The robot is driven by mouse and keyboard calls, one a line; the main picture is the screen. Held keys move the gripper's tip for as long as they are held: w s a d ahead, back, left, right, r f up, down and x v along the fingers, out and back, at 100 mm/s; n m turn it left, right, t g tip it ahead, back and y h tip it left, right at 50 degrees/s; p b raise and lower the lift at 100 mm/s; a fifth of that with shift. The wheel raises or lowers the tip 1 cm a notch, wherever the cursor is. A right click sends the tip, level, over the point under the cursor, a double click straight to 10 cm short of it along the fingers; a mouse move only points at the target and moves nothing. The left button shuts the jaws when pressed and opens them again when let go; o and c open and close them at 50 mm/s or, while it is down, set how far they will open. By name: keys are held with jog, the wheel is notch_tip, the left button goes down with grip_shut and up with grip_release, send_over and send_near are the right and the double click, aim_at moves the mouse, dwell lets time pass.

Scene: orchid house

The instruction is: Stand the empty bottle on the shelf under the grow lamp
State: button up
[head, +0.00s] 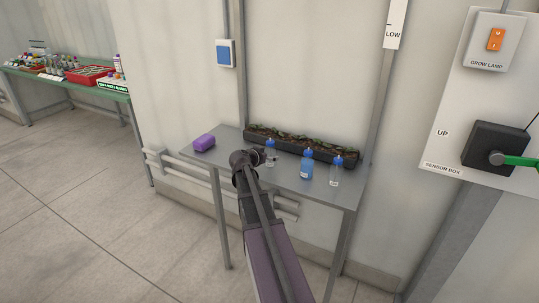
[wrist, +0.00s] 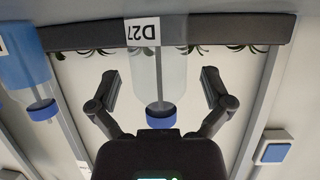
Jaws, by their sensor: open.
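A see-through bottle with a blue cap (head: 270,148) stands on the grey metal table (head: 222,135). My gripper (head: 264,157) is at it. In the wrist view this clear bottle (wrist: 160,72), with a label reading D27, shows between the open fingers of my gripper (wrist: 160,88), with a gap on both sides. A blue-filled bottle (head: 307,167) stands to its right; it also shows at the left of the wrist view (wrist: 25,72). I cannot tell whether either clear bottle holds clear liquid. The grow lamp itself is not seen.
A long dark planter (head: 315,148) with seedlings lies along the back of the table. A grow lamp switch (head: 491,40) and a sensor box (head: 495,147) are on the right panel. A green bench (head: 70,84) stands far left.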

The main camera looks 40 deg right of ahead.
jog(key=p+v, duration=0.3)
jog(key=v, duration=0.7)
jog(key=shift+a+r+p, duration=0.15)
jog(key=shift+a+p, duration=0.05)
jog(key=shift+p, duration=0.1)
jog(key=shift+s, duration=0.1)
jog(key=s+a+f+n+g+y, duration=0.1)
jog(key=s+a+f+n+y, duration=0.2)
jog(key=a, duration=0.8)
jog(key=s+a+f+n+g+y, duration=0.1)
jog(key=s+a+f+n+y, duration=0.3)
jog(key=a, duration=0.8)
jog(key=s+a+f+n+g+y, duration=0.2)
jog(key=s+a+f+n+y, duration=0.2)
jog(key=a, duration=0.7)
jog(key=s+n+y, duration=0.2)
jog(key=n, duration=0.1)
jog(key=shift+s+a+f, duration=0.25)
jog(key=shift+s+a, duration=0.15)
